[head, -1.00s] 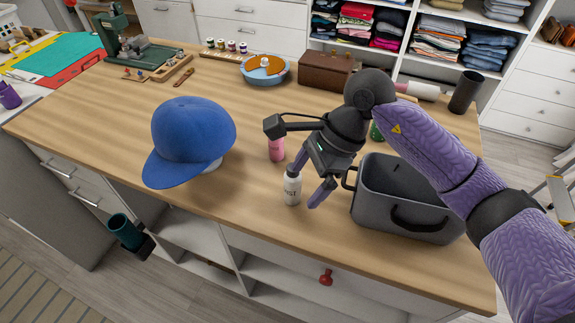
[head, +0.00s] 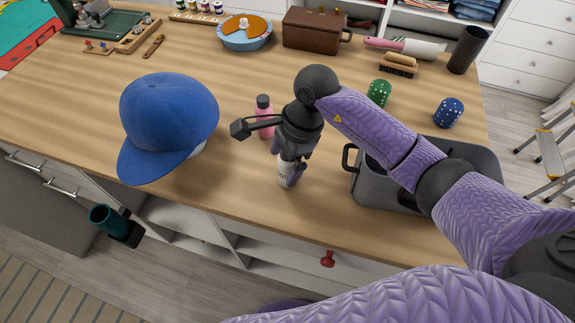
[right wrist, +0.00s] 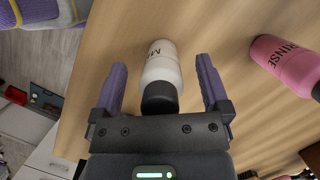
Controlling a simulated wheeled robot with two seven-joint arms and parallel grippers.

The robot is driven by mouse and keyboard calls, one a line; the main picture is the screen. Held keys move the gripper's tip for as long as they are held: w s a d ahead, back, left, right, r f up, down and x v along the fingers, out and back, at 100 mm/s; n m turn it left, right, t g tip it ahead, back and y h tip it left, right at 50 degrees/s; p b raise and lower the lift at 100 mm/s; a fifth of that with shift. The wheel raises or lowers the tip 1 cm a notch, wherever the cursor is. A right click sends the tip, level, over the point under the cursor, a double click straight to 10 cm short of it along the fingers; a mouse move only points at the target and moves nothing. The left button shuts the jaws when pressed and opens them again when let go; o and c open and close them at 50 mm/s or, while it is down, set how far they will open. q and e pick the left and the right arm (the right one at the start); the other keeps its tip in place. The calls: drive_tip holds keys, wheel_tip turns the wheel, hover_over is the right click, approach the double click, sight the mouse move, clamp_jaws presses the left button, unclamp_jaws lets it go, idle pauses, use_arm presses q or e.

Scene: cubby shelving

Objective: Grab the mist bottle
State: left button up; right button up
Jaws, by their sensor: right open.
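The mist bottle is a white bottle with a dark cap and lettering starting "MI". It stands near the table's front edge in the head view (head: 286,179), its upper part hidden by my right gripper (head: 288,158). In the right wrist view, the bottle (right wrist: 162,65) lies between the two spread purple fingers of the right gripper (right wrist: 160,78). Gaps show on both sides, so the gripper is open around it without visible grip. My left gripper is not in view.
A pink bottle labelled "RINSE" (head: 264,112) stands just behind the mist bottle. A blue cap (head: 168,120) is to the left. A grey open bin (head: 352,178) is close on the right, under my right arm.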

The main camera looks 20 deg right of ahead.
clamp_jaws()
drive_tip(key=shift+r, duration=0.1)
